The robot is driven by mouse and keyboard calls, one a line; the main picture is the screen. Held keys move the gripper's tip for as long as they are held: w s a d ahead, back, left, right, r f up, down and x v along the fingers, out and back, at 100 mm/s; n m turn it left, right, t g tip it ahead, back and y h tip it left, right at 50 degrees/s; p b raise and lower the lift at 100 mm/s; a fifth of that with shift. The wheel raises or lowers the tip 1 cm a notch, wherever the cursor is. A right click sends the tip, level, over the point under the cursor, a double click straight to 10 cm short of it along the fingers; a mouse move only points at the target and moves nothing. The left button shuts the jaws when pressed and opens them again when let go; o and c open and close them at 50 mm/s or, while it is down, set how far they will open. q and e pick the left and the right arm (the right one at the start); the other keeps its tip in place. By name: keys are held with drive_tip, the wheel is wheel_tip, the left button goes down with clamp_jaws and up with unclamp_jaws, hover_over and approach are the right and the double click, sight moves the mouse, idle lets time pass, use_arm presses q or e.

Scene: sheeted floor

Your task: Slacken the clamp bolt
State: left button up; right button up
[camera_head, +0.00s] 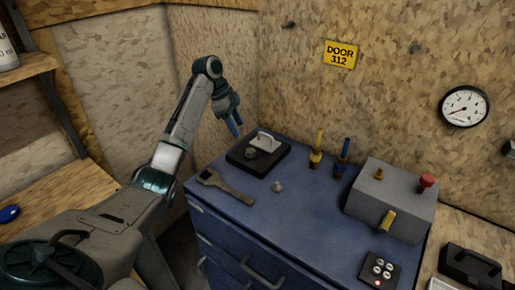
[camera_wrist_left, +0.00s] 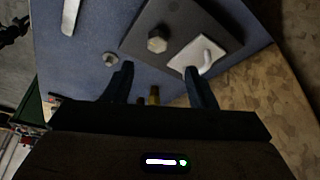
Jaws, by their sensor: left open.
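The clamp bolt (camera_head: 252,153) is a grey hex head on a dark plate (camera_head: 238,160) at the back left of the blue cabinet top. A pale clamp piece (camera_head: 268,138) stands beside it. In the left wrist view the bolt (camera_wrist_left: 157,40) and the pale piece (camera_wrist_left: 197,56) lie beyond the fingertips. A grey wrench (camera_head: 225,187) lies flat in front of the plate; part of it (camera_wrist_left: 71,15) shows in the left wrist view. My left gripper (camera_head: 235,128) is open and empty, above and behind the plate. My right gripper is out of view.
A loose small bolt (camera_head: 277,187) lies right of the wrench. Yellow-handled (camera_head: 316,155) and blue-handled (camera_head: 342,160) tools stand upright at the back. A grey box (camera_head: 390,200) with a red button and a small button panel (camera_head: 380,270) occupy the right side. The front middle is clear.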

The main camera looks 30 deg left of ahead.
use_arm(q)
drive_tip(key=b, duration=0.5)
hover_over(249, 150)
drive_tip(key=s+a, duration=0.1)
drive_tip(key=a, duration=0.1)
wheel_tip(249, 150, down, 5)
drive_tip(key=shift+a+r, duration=0.1)
drive_tip(key=shift+a, duration=0.05)
drive_tip(key=x, duration=0.3)
drive_tip(key=shift+d+p, duration=0.25)
drive_tip(key=shift+p, duration=0.15)
drive_tip(key=shift+x, duration=0.85)
